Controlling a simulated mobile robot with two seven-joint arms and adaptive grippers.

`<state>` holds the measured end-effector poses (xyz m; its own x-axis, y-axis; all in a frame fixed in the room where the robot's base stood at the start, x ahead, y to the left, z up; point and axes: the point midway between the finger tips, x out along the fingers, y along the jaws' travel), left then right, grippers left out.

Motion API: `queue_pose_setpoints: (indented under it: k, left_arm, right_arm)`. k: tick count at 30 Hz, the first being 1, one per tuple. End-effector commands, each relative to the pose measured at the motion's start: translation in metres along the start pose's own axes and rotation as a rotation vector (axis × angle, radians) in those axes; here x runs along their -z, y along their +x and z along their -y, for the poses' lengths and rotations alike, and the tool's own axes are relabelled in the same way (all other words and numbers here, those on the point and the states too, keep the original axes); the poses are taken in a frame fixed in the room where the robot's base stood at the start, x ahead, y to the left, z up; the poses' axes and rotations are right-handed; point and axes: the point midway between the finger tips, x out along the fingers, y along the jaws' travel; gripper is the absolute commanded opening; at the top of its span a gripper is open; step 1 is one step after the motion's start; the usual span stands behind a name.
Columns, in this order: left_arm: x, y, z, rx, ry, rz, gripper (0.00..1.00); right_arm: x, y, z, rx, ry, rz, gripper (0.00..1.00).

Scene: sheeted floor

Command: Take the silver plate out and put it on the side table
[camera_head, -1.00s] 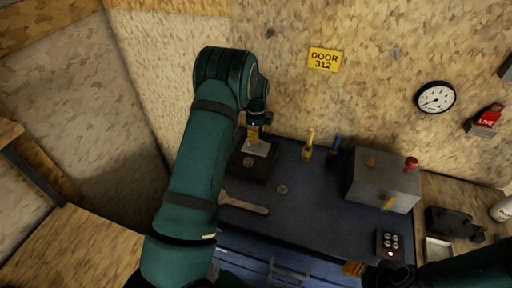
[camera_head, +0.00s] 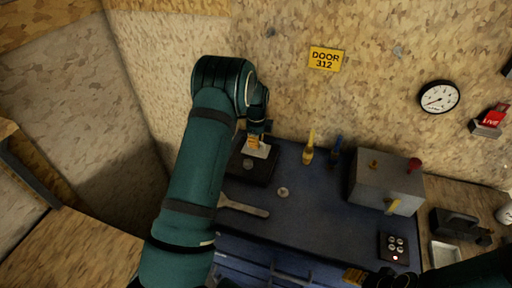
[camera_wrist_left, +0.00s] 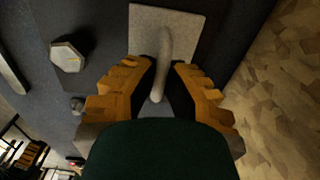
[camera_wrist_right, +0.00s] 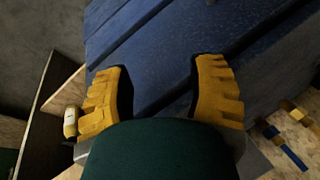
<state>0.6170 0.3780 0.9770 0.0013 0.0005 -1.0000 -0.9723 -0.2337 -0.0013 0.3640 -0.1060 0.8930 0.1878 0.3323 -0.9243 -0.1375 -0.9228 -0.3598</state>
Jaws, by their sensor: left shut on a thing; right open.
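The silver plate (camera_head: 261,152) is a square pale plate with an upright rod-like handle. It is at the dark block (camera_head: 247,173) at the back left of the blue workbench. My left gripper (camera_head: 254,141) points down over the plate. In the left wrist view its yellow fingers (camera_wrist_left: 160,76) are shut around the handle, with the plate (camera_wrist_left: 190,27) just beyond them. Whether the plate rests in the block or is slightly raised I cannot tell. My right gripper (camera_wrist_right: 158,70) is open and empty above blue drawer fronts. A bare wooden tabletop, possibly the side table (camera_head: 75,245), is at the lower left.
On the blue bench (camera_head: 300,215) lie a flat wooden-handled tool (camera_head: 243,208) and a small round piece (camera_head: 282,192). A yellow bottle-like tool (camera_head: 309,150), a grey box with knobs (camera_head: 385,178) and a button panel (camera_head: 394,247) stand farther right. Walls close the back and left.

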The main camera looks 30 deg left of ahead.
Motion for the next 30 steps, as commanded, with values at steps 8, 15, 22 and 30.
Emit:
queue_pose_setpoints:
  k: [8, 15, 22, 30]
  left_arm:
    - [0.000, 0.000, 0.000, -0.001, 0.000, 0.000, 0.00]
    - [0.000, -0.006, 0.000, -0.001, 0.000, 0.000, 0.00]
    - [0.000, -0.013, 0.000, 0.000, 0.000, -0.001, 0.00]
    - [0.000, -0.021, 0.000, 0.000, 0.000, 0.000, 0.00]
  right_arm:
    - [0.000, 0.000, 0.000, 0.000, 0.000, 0.000, 0.56]
    - [0.000, -0.003, 0.001, 0.000, 0.000, 0.000, 0.56]
    - [0.001, -0.006, 0.002, 0.000, 0.000, 0.000, 0.56]
    - [0.001, -0.010, 0.004, 0.000, 0.000, 0.000, 0.56]
